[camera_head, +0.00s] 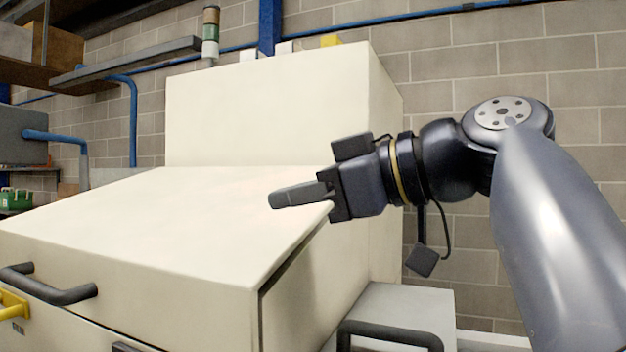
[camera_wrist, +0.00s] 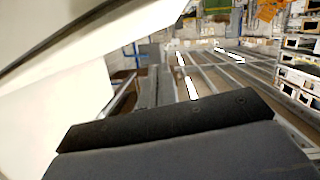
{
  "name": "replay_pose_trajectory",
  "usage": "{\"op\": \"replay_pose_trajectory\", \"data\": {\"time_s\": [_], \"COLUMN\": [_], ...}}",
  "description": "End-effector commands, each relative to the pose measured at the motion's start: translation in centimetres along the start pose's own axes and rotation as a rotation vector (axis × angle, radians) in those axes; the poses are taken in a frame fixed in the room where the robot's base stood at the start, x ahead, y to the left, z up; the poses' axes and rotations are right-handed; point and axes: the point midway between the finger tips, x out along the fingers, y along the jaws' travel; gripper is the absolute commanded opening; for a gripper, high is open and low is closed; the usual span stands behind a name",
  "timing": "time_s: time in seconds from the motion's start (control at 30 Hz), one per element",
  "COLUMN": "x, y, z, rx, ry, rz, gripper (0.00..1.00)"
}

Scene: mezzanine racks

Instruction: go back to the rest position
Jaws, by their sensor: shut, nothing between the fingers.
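My gripper (camera_head: 277,200) is shut and empty. In the head view it points left, in front of the sloped lid of a large cream cabinet (camera_head: 150,225). I cannot tell whether it touches the lid. In the wrist view the dark gripper body (camera_wrist: 180,145) fills the bottom, and a pale panel (camera_wrist: 60,110) stands close on the left. My arm reaches in from the right of the head view.
The cabinet has a dark handle (camera_head: 48,288) at front left. A grey box with a dark handle (camera_head: 390,338) stands below my arm. Small containers (camera_head: 211,35) stand behind the cabinet top. A block wall (camera_head: 480,65) is behind. Racks (camera_wrist: 297,75) show right in the wrist view.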

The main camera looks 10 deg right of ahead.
Motion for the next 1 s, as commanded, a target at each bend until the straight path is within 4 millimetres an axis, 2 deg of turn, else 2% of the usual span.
{"op": "replay_pose_trajectory", "data": {"time_s": [0.2, 0.4, 0.8, 1.0], "x": [-2.2, -3.0, -3.1, -2.3], "y": [0.1, -0.1, -0.1, -0.1], "z": [-0.1, -0.1, -0.1, 0.0], "rx": [0.001, -0.001, -0.001, 0.000], "ry": [0.000, 0.001, 0.001, 0.001], "rz": [0.004, 0.001, 0.000, -0.003], "gripper": [0.00, 0.00, 0.00, 0.00]}}
